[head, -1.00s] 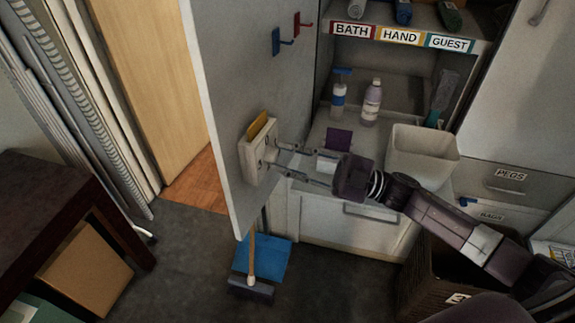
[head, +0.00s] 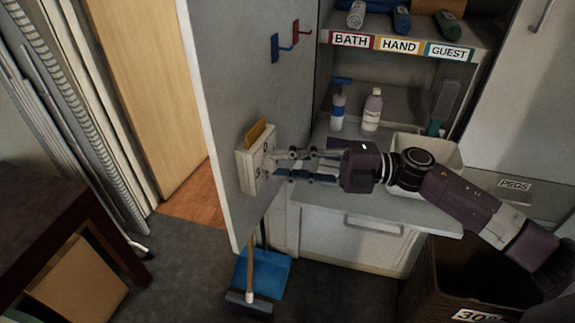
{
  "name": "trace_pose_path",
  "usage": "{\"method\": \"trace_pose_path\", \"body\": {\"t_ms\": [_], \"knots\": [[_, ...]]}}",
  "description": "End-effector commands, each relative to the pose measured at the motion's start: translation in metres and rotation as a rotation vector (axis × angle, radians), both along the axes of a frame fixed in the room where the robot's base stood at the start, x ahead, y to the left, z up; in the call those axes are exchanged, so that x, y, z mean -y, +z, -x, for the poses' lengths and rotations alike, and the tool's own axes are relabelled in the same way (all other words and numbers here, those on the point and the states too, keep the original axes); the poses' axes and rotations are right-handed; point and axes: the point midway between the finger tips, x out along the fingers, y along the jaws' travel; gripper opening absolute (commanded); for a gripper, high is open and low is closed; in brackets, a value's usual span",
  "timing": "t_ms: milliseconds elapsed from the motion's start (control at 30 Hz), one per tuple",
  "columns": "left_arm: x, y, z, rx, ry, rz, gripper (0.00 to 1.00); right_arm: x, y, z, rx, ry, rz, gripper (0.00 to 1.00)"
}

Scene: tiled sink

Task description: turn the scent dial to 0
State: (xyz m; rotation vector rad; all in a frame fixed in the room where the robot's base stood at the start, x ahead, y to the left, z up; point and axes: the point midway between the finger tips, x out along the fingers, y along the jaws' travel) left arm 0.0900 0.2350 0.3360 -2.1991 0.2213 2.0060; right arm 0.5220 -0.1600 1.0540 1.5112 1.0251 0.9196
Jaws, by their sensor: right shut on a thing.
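A white box (head: 249,178) with a yellow piece sticking out of its top is fixed to the grey door panel. The scent dial (head: 267,161) is on the box's right-hand face, mostly hidden behind my fingertips. Some dark marks show on that face, but I cannot clearly read the dial's setting. My right gripper (head: 276,164) reaches in from the right with its fingers level, and its tips are shut on the dial. My left gripper is not in view.
Blue and red hooks (head: 275,47) are on the door above the box. Behind my right arm are a white bin (head: 440,150), a spray bottle (head: 338,108) and a pale bottle (head: 372,110) on the shelf. A broom and blue dustpan (head: 265,272) are below.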

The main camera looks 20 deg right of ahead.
Motion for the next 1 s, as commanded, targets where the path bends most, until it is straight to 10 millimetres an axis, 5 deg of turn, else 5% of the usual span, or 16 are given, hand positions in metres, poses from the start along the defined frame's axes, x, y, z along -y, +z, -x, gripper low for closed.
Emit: {"method": "trace_pose_path", "body": {"t_ms": [533,567,700,1000], "knots": [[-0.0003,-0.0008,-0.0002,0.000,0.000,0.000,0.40,-0.0002,-0.0007,0.0005,0.018,0.001,0.018,0.00],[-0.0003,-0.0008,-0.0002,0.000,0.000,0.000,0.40,-0.0002,-0.0008,0.0005,0.018,0.001,0.018,0.26],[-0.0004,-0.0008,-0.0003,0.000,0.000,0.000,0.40,-0.0002,-0.0005,0.0005,0.017,0.001,0.018,0.41],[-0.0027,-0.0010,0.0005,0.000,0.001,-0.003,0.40,0.0016,-0.0006,0.0007,0.016,0.000,0.017,0.41]]}}
